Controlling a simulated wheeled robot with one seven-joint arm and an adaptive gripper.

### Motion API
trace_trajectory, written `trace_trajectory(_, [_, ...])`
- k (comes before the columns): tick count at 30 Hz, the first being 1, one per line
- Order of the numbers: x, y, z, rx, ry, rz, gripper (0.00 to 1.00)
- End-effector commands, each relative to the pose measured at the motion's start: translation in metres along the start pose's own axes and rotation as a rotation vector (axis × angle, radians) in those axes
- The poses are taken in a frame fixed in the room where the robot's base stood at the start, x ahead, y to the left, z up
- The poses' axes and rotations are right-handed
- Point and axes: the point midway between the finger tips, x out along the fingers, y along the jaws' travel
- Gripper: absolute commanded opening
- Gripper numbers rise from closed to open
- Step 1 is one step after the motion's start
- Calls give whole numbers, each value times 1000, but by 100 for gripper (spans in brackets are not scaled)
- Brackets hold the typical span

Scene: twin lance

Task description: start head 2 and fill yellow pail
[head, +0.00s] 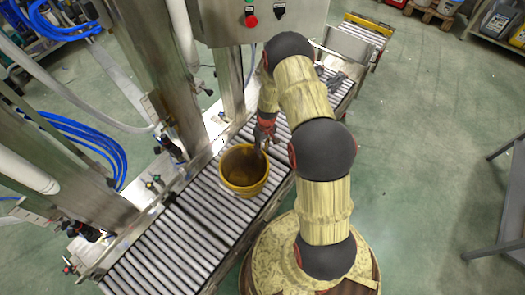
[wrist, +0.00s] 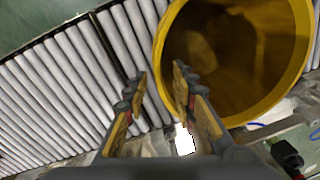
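The yellow pail (head: 229,186) stands upright on the roller conveyor, its open top facing up and its inside dark. It also fills the upper right of the wrist view (wrist: 262,119). My gripper (head: 261,145) is at the pail's far right rim in the head view. In the wrist view my gripper (wrist: 160,78) has its fingers apart, with the near rim line between them; I cannot tell whether they touch it. No head number is readable.
The roller conveyor (head: 165,247) runs from lower left to upper right. Steel columns (head: 150,65), white tubes (head: 182,30) and blue hoses (head: 100,145) stand along its left side. A grey table frame (head: 505,190) is at right. The green floor between is clear.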

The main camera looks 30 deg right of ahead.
Motion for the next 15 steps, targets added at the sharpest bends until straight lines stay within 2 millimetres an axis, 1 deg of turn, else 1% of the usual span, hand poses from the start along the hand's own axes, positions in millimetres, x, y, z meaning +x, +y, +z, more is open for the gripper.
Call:
trace_trajectory(5, [18,0,1,0,-2,-1,26])
trace_trajectory(9, [40,0,1,-1,-3,-1,26])
trace_trajectory(15, [66,0,1,-1,-2,-1,26])
